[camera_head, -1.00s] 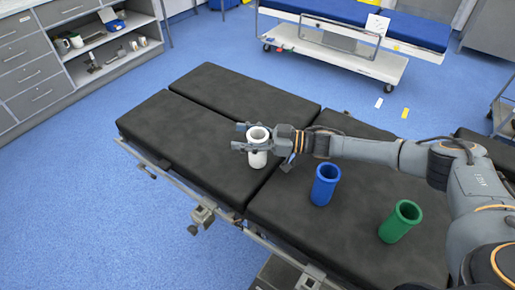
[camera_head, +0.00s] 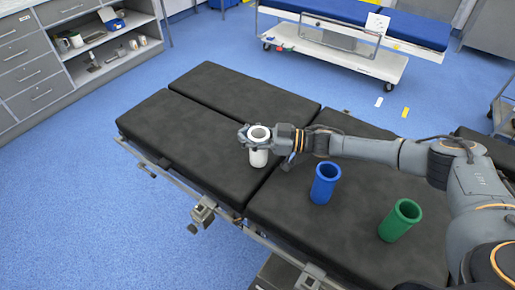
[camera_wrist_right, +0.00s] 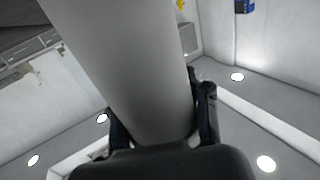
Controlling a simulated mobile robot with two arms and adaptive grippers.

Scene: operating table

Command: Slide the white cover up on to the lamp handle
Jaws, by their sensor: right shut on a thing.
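The lamp handle is not in view. My left gripper is not in view.
A blue cylinder (camera_head: 324,184) and a green cylinder (camera_head: 400,221) stand on the table to the right. A grey cabinet (camera_head: 35,75) stands at the back left. A trolley with a blue top (camera_head: 345,28) stands at the back. The table's left part is clear.

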